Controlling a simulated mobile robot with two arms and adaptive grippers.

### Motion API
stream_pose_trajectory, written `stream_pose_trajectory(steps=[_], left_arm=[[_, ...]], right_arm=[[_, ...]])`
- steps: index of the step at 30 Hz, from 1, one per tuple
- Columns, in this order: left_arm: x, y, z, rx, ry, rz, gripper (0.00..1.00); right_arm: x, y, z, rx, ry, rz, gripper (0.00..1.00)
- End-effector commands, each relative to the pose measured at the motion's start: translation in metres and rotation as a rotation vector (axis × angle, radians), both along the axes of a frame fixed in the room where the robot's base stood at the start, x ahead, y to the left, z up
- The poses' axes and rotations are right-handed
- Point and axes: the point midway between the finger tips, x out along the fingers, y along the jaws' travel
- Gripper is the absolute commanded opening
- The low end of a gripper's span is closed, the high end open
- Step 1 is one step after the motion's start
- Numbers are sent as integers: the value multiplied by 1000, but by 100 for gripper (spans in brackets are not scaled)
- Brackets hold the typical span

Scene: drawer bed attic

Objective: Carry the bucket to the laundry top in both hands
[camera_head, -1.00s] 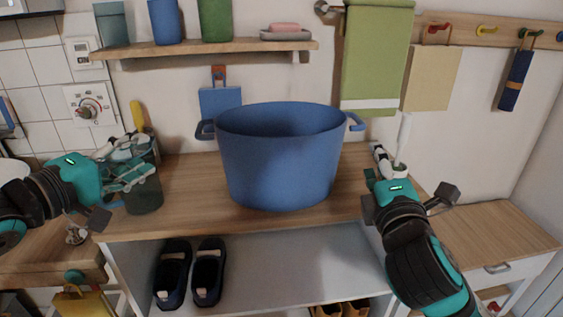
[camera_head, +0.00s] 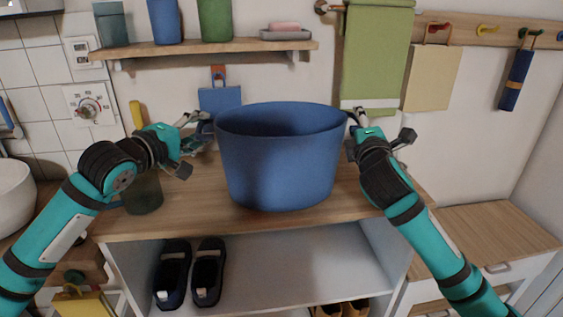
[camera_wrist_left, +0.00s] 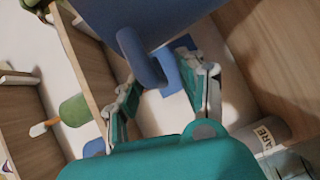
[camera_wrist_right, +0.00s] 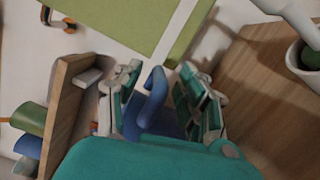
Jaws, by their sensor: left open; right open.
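The blue bucket (camera_head: 280,165) stands upright on the wooden top (camera_head: 185,207) of an open shelf unit, with a handle on each side. My left gripper (camera_head: 203,128) is open at the bucket's left handle. In the left wrist view that handle (camera_wrist_left: 151,66) reaches in between the spread fingers. My right gripper (camera_head: 357,121) is open at the right handle. In the right wrist view that handle (camera_wrist_right: 153,98) lies between the two fingers. Both handles are mostly hidden by the grippers in the head view. I cannot tell which surface is the laundry top.
A dark holder (camera_head: 143,193) stands behind my left forearm. A wall shelf (camera_head: 205,47) with cups is above the bucket. A green towel (camera_head: 376,55) hangs behind my right gripper. A lower wooden-topped cabinet (camera_head: 482,236) at the right is clear. Dark shoes (camera_head: 207,272) sit below.

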Motion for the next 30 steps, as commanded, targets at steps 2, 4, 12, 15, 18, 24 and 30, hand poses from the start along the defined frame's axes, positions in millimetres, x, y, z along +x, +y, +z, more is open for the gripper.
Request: stream_pose_trajectory(steps=[2,4,12,15,18,24,30], left_arm=[[5,-3,0,-1,-1,0,40],[7,-4,0,0,-1,0,40],[8,-5,-1,1,0,0,40],[8,-5,-1,1,0,0,31],[8,-4,-1,1,0,0,18],[8,-4,-1,1,0,0,0],[8,-4,-1,1,0,0,0]], right_arm=[[5,-1,0,0,1,0,40],[8,-1,0,0,0,0,40],[9,-1,0,-1,0,1,40],[9,-1,0,-1,0,1,31],[9,-1,0,-1,0,0,18],[9,-1,0,-1,1,0,0],[9,-1,0,-1,1,0,0]])
